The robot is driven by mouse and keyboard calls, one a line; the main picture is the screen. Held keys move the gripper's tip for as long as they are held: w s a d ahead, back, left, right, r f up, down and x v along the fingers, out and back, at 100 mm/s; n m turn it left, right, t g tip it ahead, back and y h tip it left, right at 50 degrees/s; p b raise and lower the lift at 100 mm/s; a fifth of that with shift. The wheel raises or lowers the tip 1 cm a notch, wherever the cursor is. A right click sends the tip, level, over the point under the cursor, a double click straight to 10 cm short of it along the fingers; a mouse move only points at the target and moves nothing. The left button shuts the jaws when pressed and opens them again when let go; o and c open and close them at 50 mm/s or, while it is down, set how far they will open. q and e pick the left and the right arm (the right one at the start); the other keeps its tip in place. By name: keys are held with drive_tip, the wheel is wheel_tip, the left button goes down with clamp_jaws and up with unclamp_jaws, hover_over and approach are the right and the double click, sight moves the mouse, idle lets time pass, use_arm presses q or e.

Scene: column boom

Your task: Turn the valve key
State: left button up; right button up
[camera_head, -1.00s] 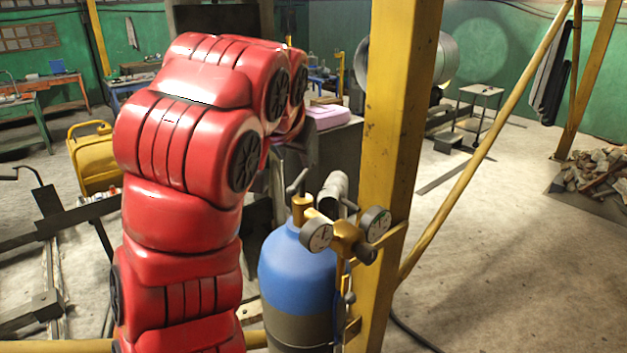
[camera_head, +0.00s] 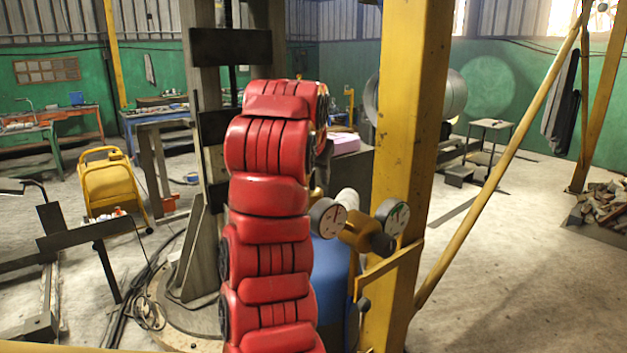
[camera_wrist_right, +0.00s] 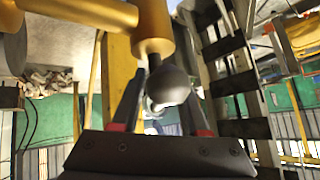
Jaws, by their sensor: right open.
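The blue gas cylinder (camera_head: 331,275) stands beside the yellow post, with a brass regulator (camera_head: 357,235) and two round gauges at its top. My red right arm covers the cylinder's neck and the valve key in the head view. In the right wrist view my right gripper (camera_wrist_right: 162,72) is open, its two dark fingers pointing up the picture. A dark rounded knob (camera_wrist_right: 169,86), possibly an end of the valve key, shows between the fingers below a brass part (camera_wrist_right: 152,28). I cannot tell whether the fingers touch it. My left gripper is not in view.
The yellow post (camera_head: 405,130) rises right behind the cylinder, and a yellow diagonal brace (camera_head: 490,180) runs to its right. A grey steel column (camera_head: 205,150) stands left of my arm. A yellow cart (camera_head: 110,185) is farther left. Open floor (camera_head: 510,290) lies at right.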

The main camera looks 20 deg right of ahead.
drive_tip(key=shift+s, duration=0.1)
clamp_jaws()
drive_tip(key=shift+r, duration=0.1)
idle(0.3)
drive_tip(key=shift+d+r+m+h+p, duration=0.1)
drive_tip(key=shift+m+h+p, duration=0.35)
drive_tip(key=shift+p, duration=0.2)
drive_tip(key=m+p, duration=0.1)
drive_tip(key=m+g+h+p, duration=0.1)
drive_tip(key=p, duration=0.1)
drive_tip(key=shift+s+d+m+g+h, duration=0.15)
drive_tip(key=shift+m+g+h, duration=0.1)
drive_tip(key=shift+m+g, duration=0.1)
drive_tip(key=shift+s+d+m+g+h+p, duration=0.15)
drive_tip(key=shift+m+g+h+p, duration=0.2)
drive_tip(key=shift+m+g+p, duration=0.25)
drive_tip(key=shift+s+d+m+g+h+p, duration=0.1)
drive_tip(key=shift+m+g+h+p, duration=0.2)
drive_tip(key=shift+m+p, duration=0.35)
drive_tip(key=shift+m, duration=0.35)
